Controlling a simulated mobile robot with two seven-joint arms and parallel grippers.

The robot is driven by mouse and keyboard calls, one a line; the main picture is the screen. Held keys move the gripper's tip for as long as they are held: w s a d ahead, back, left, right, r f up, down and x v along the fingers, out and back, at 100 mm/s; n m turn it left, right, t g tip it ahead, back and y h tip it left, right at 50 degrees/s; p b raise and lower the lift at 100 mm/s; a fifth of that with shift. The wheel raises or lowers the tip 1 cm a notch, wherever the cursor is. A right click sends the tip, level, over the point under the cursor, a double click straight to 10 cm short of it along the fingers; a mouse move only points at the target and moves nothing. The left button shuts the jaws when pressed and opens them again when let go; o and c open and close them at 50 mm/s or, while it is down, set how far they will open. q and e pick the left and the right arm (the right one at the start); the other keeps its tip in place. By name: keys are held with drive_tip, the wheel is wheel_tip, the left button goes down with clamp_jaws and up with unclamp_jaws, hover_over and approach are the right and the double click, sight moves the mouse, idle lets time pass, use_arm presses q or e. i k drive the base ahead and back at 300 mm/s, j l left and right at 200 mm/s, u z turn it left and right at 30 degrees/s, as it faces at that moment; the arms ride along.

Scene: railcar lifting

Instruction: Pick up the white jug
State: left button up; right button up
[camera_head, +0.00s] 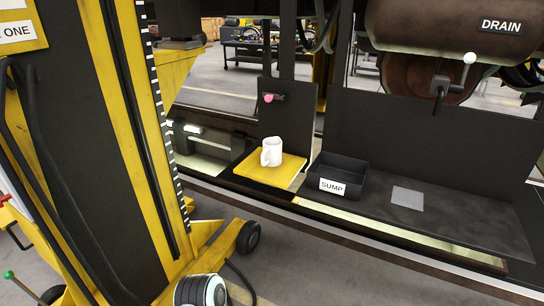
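The white jug (271,153) stands upright on a yellow square mat (288,176) on the dark bench, near the middle of the camera_head view. Its handle seems to be on the left side. Nothing is touching it apart from the mat beneath.
A black open bin labelled SUMP (338,184) stands right of the mat. A grey square plate (407,198) lies farther right on the bench. A dark panel (286,112) with a pink knob rises behind the jug. A yellow and black lifting column (95,140) blocks the left side.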

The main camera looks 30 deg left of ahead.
sight(271, 154)
drive_tip(key=u, duration=0.4)
drive_tip(key=i+j+u, duration=0.15)
drive_tip(key=u, duration=0.25)
drive_tip(key=i+u, duration=0.15)
drive_tip(key=u, duration=0.3)
drive_tip(key=i+j+u, duration=0.1)
drive_tip(key=u, duration=0.3)
drive_tip(key=i, duration=0.05)
